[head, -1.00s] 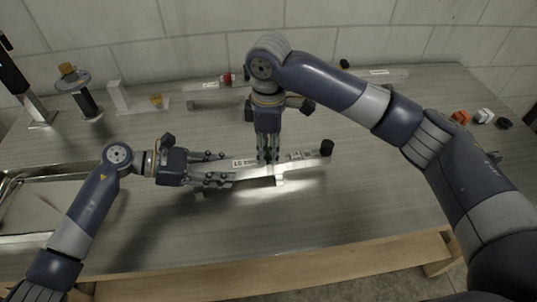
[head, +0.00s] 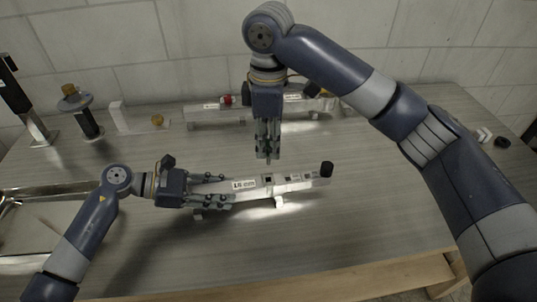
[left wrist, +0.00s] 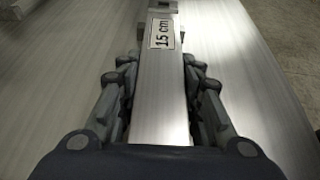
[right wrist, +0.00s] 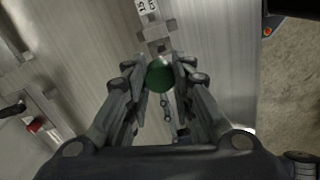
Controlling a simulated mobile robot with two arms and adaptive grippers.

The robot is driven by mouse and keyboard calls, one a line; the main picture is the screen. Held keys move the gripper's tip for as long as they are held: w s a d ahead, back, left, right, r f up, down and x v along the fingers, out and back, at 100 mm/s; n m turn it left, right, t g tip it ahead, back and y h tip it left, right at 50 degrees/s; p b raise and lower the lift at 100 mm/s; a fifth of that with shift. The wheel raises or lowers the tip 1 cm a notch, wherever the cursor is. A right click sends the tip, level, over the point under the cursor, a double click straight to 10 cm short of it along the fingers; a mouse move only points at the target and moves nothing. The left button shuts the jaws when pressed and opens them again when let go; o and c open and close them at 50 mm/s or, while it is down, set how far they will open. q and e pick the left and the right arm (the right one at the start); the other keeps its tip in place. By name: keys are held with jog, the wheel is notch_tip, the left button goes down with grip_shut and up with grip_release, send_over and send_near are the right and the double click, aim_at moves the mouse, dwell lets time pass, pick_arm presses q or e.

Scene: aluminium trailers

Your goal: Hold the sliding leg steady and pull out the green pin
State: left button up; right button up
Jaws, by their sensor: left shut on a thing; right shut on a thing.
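The sliding leg (head: 300,184) is a pale aluminium bar on the table, with a "15 cm" label and a black cap at its right end. My left gripper (head: 220,190) is shut around its left part; in the left wrist view the leg (left wrist: 160,95) runs between the fingers. My right gripper (head: 267,157) points down above the leg, apart from it, shut on the green pin. The round green pin (right wrist: 160,75) shows between its fingertips in the right wrist view; in the head view the fingers mostly hide it. A dark square spot shows on the leg below.
A second aluminium bar (head: 205,116) with a red knob lies behind the right gripper. A spool-like stand (head: 87,120) and a white upright piece (head: 118,115) stand at the back left.

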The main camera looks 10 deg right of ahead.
dwell(0.3)
pick_arm(q)
jog(key=o, duration=1.3)
